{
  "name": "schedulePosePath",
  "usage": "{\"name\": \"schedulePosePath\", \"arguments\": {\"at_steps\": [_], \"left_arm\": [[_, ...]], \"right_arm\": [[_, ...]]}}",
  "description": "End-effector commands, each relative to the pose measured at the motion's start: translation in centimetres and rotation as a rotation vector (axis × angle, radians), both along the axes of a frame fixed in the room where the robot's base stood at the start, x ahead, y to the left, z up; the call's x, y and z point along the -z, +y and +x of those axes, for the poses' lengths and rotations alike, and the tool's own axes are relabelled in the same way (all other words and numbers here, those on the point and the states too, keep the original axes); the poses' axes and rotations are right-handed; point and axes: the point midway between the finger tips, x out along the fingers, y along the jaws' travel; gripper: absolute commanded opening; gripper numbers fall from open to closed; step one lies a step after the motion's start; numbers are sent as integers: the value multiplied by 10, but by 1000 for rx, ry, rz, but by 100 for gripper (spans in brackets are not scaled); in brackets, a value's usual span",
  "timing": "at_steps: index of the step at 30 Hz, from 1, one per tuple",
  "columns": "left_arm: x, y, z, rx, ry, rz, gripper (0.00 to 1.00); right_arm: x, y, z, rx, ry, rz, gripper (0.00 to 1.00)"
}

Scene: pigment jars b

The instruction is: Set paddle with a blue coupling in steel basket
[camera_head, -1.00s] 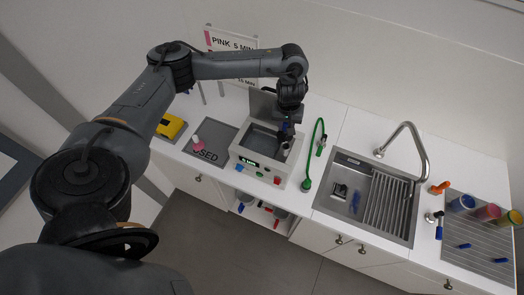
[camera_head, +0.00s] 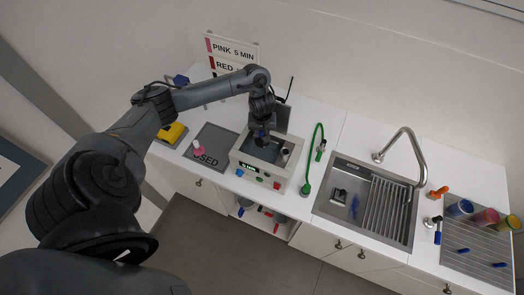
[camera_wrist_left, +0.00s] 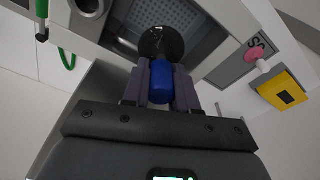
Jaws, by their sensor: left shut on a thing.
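My left gripper (camera_head: 262,137) is over the open basin of the white washing unit (camera_head: 243,183). In the left wrist view its two fingers (camera_wrist_left: 160,85) are shut on the blue coupling (camera_wrist_left: 160,80) of a paddle. The paddle's dark round disc (camera_wrist_left: 161,43) points away from the gripper, above the perforated steel basket (camera_wrist_left: 205,20) in the basin. Whether the disc touches the basket I cannot tell. In the head view the gripper and wrist hide most of the paddle. My right gripper is not in view.
A round metal port (camera_head: 285,153) is right of the basin. A green hose (camera_head: 313,160) lies beside the unit. A grey mat (camera_head: 212,143) with a pink-topped item (camera_head: 197,147) and a yellow box (camera_head: 172,133) are left. The sink (camera_head: 335,216) and several jars are right.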

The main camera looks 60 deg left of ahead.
Motion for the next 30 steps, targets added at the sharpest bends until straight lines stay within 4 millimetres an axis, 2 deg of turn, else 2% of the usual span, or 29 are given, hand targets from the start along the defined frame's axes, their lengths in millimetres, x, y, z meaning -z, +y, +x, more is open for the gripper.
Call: {"name": "schedulePosePath", "arguments": {"at_steps": [3,9,12,20,24,30], "left_arm": [[41,-2,-2,-3,6,-6,0],[81,-1,-1,-3,3,-3,0],[91,0,-1,-2,3,-2,0],[101,0,-1,0,3,-1,0],[115,0,-1,0,3,-2,0],[134,0,-1,0,3,-1,0]], "right_arm": [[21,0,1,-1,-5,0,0],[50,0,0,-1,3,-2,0],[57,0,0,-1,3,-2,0],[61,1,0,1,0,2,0],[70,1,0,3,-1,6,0],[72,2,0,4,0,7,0]]}}
